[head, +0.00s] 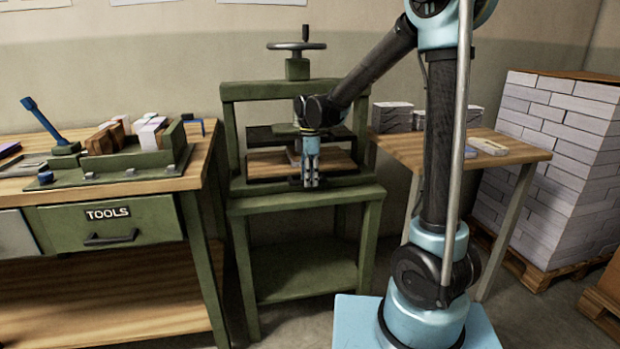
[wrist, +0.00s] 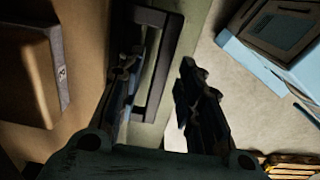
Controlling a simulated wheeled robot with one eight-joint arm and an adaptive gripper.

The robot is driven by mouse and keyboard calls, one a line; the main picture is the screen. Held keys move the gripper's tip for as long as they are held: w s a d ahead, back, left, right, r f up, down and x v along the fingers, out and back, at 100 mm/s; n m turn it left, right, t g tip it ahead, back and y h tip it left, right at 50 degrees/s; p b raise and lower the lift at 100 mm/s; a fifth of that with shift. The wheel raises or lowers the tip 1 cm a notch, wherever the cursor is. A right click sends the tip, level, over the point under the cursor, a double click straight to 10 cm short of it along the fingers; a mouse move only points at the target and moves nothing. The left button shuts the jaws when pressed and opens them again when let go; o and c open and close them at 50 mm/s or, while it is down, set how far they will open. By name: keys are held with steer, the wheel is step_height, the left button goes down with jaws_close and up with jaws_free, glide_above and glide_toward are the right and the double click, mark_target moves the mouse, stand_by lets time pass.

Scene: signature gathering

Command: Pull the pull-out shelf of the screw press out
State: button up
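The green screw press (head: 230,140) stands on a green stand, with a screw wheel on top. Its pull-out shelf (head: 265,163) is a wooden board low in the frame, and a block of pages lies on it, mostly hidden behind my gripper. My gripper (head: 311,182) points down at the shelf's front edge. In the wrist view its two fingers (wrist: 165,85) are apart. A dark U-shaped handle (wrist: 170,60) on the shelf's front shows between them. The left finger overlaps the handle's inner gap and the right finger is outside its bar. Whether either touches is unclear.
A workbench with a tools drawer (head: 110,222) stands at the left. A wooden side table (head: 400,150) with paper stacks is at the right, behind my arm. A tall stack of white blocks (head: 560,150) stands far right. The floor before the press is open, beside my base.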

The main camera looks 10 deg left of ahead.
jaws_close()
steer(key=s+d, duration=0.4)
steer(key=s, duration=0.7)
steer(key=s+d, duration=0.4)
steer(key=s, duration=0.7)
steer(key=shift+s, duration=0.15)
jaws_free()
step_height(320, 180, up, 12)
stand_by(0.6)
